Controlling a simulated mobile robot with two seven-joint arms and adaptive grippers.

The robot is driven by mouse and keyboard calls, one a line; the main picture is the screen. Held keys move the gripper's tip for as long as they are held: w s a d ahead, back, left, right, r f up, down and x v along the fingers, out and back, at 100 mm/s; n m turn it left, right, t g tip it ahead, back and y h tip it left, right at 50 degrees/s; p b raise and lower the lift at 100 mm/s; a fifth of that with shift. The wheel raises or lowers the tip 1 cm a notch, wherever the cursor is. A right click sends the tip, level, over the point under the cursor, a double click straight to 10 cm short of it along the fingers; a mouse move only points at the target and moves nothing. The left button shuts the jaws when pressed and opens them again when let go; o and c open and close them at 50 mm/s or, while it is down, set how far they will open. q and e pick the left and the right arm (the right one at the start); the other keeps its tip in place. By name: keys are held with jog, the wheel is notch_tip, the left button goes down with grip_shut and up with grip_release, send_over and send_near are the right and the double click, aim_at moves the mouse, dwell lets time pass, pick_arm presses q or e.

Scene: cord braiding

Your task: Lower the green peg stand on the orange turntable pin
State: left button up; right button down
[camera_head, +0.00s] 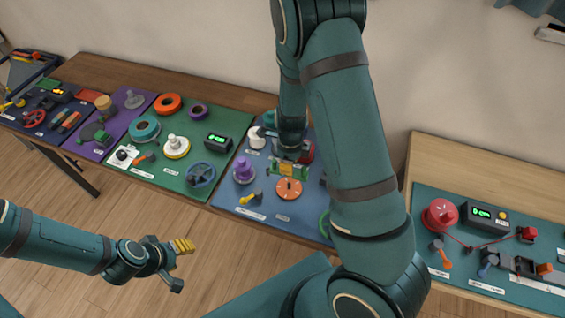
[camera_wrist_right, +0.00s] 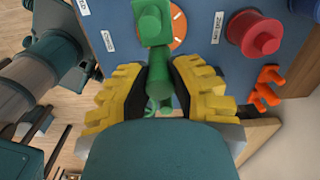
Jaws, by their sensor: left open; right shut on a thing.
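The green peg stand (camera_head: 291,173) is between the yellow fingers of my right gripper (camera_head: 288,166), in front of the far part of the blue mat. In the right wrist view, the peg stand (camera_wrist_right: 154,62) is gripped between both yellow-padded fingers (camera_wrist_right: 158,82). The orange turntable (camera_head: 288,189) lies on the blue mat, just nearer than the peg stand. In the wrist view the stand covers part of the turntable (camera_wrist_right: 178,30), so its pin cannot be made out. My left gripper (camera_head: 180,265) is open and empty at lower left, over the floor.
A purple spool (camera_head: 243,171) and a small yellow-and-blue piece (camera_head: 251,198) stand left of the turntable. In the wrist view, a red spool (camera_wrist_right: 255,35) and an orange piece (camera_wrist_right: 266,87) are to the right. My right arm hides part of the blue mat (camera_head: 268,217).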

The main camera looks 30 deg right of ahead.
aim_at(289, 186)
jog(key=shift+d+f+m, duration=0.1)
jog(key=shift+d+m, duration=0.1)
jog(key=shift+m, duration=0.2)
jog(key=shift+f, duration=0.85)
jog(key=shift+f+b, duration=0.95)
jog(key=shift+f, duration=0.65)
jog(key=shift+r, duration=0.1)
jog(key=shift+f+b, duration=0.75)
jog(key=shift+f, duration=0.45)
jog(key=shift+f, duration=0.25)
jog(key=shift+f+b, duration=0.35)
jog(key=shift+b, duration=0.05)
